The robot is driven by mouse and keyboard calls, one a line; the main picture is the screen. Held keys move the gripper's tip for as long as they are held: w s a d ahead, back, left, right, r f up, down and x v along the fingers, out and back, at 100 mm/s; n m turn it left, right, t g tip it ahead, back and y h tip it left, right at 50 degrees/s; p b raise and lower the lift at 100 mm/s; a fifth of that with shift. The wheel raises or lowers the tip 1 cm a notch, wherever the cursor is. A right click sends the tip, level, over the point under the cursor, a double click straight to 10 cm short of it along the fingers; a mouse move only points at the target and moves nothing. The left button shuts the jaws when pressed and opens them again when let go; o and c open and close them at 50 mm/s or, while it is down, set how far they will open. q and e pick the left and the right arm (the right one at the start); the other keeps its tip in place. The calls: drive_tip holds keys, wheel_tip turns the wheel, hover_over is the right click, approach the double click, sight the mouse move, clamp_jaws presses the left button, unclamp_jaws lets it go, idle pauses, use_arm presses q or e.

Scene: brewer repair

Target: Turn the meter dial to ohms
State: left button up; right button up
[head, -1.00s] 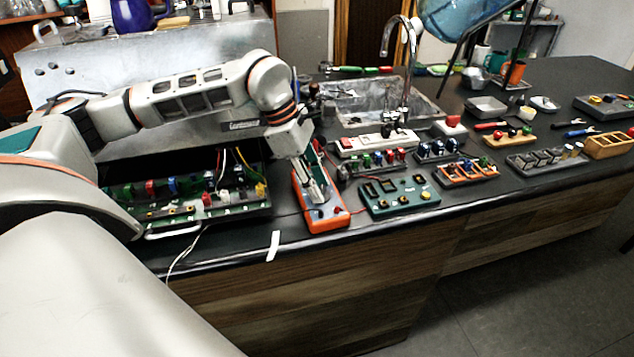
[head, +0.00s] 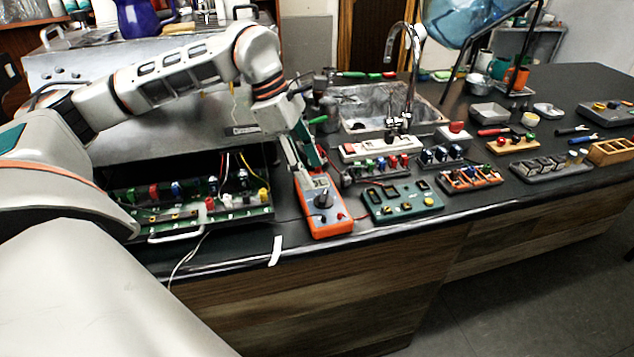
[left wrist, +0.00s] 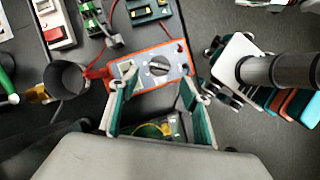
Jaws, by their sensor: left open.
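The orange-edged meter (head: 327,217) lies on the dark counter near its front edge, with a grey-blue face and a dark round dial (head: 323,199). In the left wrist view the meter (left wrist: 133,85) lies just beyond the fingertips, and its dial (left wrist: 159,66) shows between them. My left gripper (head: 305,176) is above the far part of the meter, behind the dial. In the left wrist view the left gripper (left wrist: 153,88) is open with its fingers spread and nothing between them. Which mark the dial points to is too small to read. My right gripper is not in view.
An open brewer drawer (head: 165,235) with circuit boards and wires is left of the meter. A green board (head: 404,203) lies close on its right. Several part racks and a sink (head: 365,108) are farther back. A white strip (head: 275,250) hangs over the front edge.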

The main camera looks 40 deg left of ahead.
use_arm(q)
drive_tip(key=shift+v, duration=2.75)
drive_tip(key=shift+s, duration=0.1)
